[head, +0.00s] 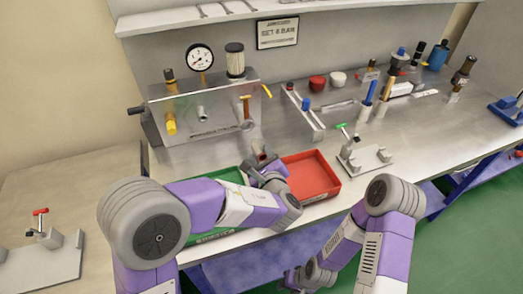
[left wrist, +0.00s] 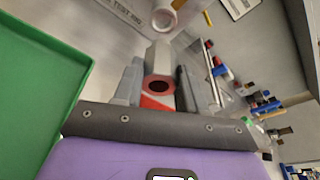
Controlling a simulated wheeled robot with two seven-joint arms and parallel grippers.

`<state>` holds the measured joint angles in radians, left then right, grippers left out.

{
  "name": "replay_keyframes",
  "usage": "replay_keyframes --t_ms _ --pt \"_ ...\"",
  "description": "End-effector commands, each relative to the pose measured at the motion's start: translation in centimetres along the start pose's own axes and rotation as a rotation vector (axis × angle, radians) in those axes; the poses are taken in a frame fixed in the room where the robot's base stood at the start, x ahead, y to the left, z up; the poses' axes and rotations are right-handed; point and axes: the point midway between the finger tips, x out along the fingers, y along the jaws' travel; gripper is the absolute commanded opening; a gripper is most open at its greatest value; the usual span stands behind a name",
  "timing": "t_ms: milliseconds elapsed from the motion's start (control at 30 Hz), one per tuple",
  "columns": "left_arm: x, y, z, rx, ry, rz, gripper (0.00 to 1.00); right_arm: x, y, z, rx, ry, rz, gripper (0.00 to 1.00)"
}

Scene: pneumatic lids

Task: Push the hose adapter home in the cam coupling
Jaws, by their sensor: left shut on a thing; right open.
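My left gripper (head: 262,160) is shut on the hose adapter (left wrist: 159,62), a grey tubular piece with a dark round bore facing the left wrist camera. Its fingers stand on either side of it. The cam coupling (head: 247,125) appears to be the fitting low on the right of the metal panel's front, below an orange lever. In the left wrist view a pale ring-shaped mouth (left wrist: 164,18) lies just beyond the adapter. A small gap seems to separate them; exact alignment is unclear. My right gripper (head: 300,280) is low in the head view, before the bench, its fingertips hardly visible.
A red tray (head: 328,192) and a green tray (head: 222,237) lie at the bench's front edge. A metal fixture with a green-handled clamp (head: 352,165) stands right of the red tray. The panel (head: 215,92) carries a gauge and a yellow valve. Bench between panel and trays is clear.

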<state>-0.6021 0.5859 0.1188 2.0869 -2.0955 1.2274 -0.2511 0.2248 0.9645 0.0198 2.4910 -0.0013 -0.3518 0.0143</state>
Motion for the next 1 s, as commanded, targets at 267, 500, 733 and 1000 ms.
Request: replay_keyframes --t_ms 267,500,733,1000 --pt "0.0 0.1 -0.1 -0.015 0.001 -0.004 0.02 0.5 0.2 0.0 0.000 0.000 0.000 0.43" --pt "-0.1 0.4 -0.3 -0.086 0.005 -0.030 0.02 2.6 1.0 -0.1 0.000 0.001 0.000 0.43" --pt "1.6 0.2 0.5 -0.104 0.007 -0.034 0.01 2.9 1.1 -0.2 0.000 0.001 0.000 0.43" --pt "4.0 0.1 1.1 -0.103 0.008 -0.035 0.01 3.1 1.2 -0.2 0.000 0.001 0.000 0.43"
